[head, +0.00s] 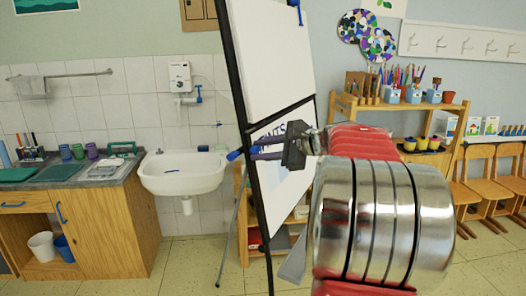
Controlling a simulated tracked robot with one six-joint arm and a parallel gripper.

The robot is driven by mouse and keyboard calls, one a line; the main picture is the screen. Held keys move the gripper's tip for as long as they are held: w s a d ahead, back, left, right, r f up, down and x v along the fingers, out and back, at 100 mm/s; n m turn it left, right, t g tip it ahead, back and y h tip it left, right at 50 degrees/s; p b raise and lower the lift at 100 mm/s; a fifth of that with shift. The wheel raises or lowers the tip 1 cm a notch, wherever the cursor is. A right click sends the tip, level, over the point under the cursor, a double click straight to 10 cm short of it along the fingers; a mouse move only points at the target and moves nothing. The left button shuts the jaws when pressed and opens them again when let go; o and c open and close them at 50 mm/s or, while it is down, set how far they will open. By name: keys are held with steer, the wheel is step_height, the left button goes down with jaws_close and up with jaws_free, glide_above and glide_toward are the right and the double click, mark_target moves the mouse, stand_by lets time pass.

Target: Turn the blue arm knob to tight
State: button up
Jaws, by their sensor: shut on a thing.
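A blue knob (234,155) shows at the left edge of the easel's black frame (246,128), at about mid-height. My gripper (256,151) reaches in from the right, with its two fingers at the frame. It is shut on the blue arm knob, and the fingers partly hide the grip. I cannot make out any tight or loose mark, nor the knob's turn angle. The easel's white board (272,55) stands tilted and close, seen at a slant. Another blue part (293,3) shows at its top edge.
A white sink (183,172) and a wooden counter (95,215) with cups stand at the left. A wooden shelf (400,106) with pencils and pots is behind my arm. Wooden chairs (484,190) line the right wall. Floor is clear at front left.

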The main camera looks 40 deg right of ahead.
steer(key=shift+s+f+m, duration=0.1)
steer(key=shift+f+m, duration=0.2)
steer(key=shift+f, duration=0.15)
steer(key=o, duration=0.7)
steer(key=shift+c, duration=0.2)
steer(key=o, duration=0.4)
steer(key=shift+r, duration=0.25)
steer(key=v, duration=1.3)
steer(key=shift+s+d, duration=0.2)
steer(key=shift+s, duration=0.1)
steer(key=shift+r, duration=0.15)
